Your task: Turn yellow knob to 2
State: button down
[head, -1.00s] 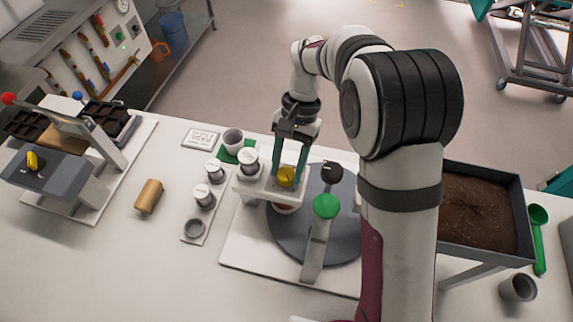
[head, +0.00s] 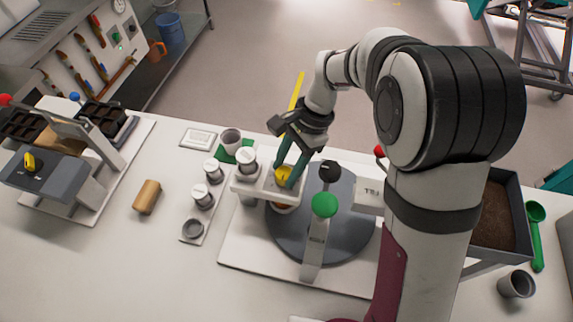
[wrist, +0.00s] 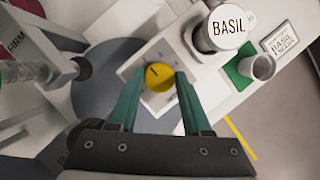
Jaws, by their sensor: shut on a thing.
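A yellow knob (head: 284,174) sits on a white bracket (head: 256,187) over the round grey turntable (head: 345,245). In the wrist view the yellow knob (wrist: 160,78) shows a short dark pointer line on its face, pointing to the upper left. Numbers around it are too small to read. My gripper (head: 287,172) reaches down at a tilt with its two teal fingers on either side of the knob, shut on it. In the wrist view the gripper (wrist: 158,82) has one fingertip at each side of the knob.
A second yellow knob (head: 30,162) is on a grey box at the left. A green knob (head: 325,205) and a black knob (head: 330,171) stand close to my gripper. A soil tray (head: 498,220) is at the right.

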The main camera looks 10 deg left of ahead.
jog(key=shift+w, duration=0.1)
dwell(0.3)
jog(key=shift+c, duration=1.7)
grip_release()
jog(key=shift+r, duration=0.1)
jog(key=v, duration=1.5)
jog(key=shift+r, duration=0.3)
jog(key=shift+d, duration=0.1)
jog(key=s+d+f+n+t, duration=0.1)
jog(key=s+d+f, duration=0.1)
jog(key=s, duration=0.5)
jog(key=s+d+f+n+t+h, duration=0.1)
jog(key=s+d+f, duration=0.1)
jog(key=s+d, duration=0.3)
jog(key=s+d+f+n+t, duration=0.1)
jog(key=s+d, duration=0.3)
jog(key=s, duration=0.7)
jog(key=shift+s+f, duration=0.2)
jog(key=shift+f, duration=0.7)
